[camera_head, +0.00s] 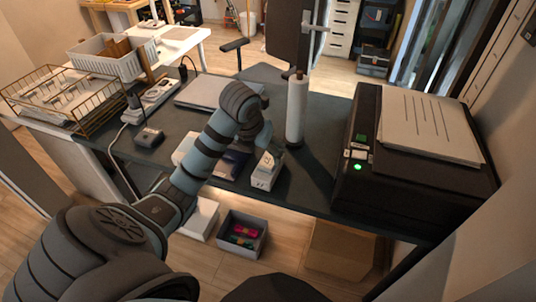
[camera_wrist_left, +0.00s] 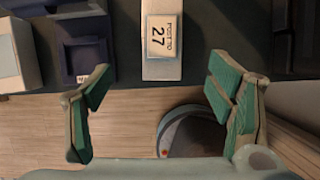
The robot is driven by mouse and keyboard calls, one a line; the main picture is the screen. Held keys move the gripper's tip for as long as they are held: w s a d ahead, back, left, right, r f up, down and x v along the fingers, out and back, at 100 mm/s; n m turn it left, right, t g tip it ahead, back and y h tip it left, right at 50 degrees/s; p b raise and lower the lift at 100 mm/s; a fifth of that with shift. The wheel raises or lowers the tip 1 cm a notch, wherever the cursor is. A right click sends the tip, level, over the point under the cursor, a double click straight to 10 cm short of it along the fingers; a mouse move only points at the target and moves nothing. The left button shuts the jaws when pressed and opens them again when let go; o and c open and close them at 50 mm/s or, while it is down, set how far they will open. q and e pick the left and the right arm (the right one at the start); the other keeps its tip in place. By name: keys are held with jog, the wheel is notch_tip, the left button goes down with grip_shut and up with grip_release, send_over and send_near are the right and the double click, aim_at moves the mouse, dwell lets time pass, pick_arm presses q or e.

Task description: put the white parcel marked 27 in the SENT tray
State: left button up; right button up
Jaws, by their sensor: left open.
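The white parcel (camera_head: 265,172) stands near the front edge of the dark desk. In the left wrist view the parcel (camera_wrist_left: 162,42) shows a label reading "POST TO 27". My left gripper (camera_head: 256,134) is just above and behind it in the head view. In the left wrist view the left gripper's (camera_wrist_left: 160,98) green-padded fingers are wide apart, with nothing between them; the parcel lies beyond the fingertips, not touched. I cannot read any SENT marking, so I cannot tell which tray that is. My right gripper is not in view.
A dark blue open box (camera_head: 231,163) sits left of the parcel. A white roll (camera_head: 296,108) stands behind it, and a black printer (camera_head: 400,185) fills the right. A wire basket (camera_head: 75,98) is at the far left. A grey bin (camera_head: 242,234) stands below the desk.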

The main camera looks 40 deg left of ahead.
aim_at(267, 162)
pick_arm(q)
jog(key=b+x, duration=0.4)
jog(key=x, duration=0.1)
jog(key=b+x, duration=0.2)
jog(key=x, duration=0.1)
jog(key=shift+s+d, duration=0.1)
jog(key=shift+d, duration=0.2)
jog(key=b+x, duration=0.1)
jog(key=x, duration=0.4)
jog(key=shift+w+a, duration=0.2)
jog(key=shift+r, duration=0.15)
jog(key=c, duration=1.4)
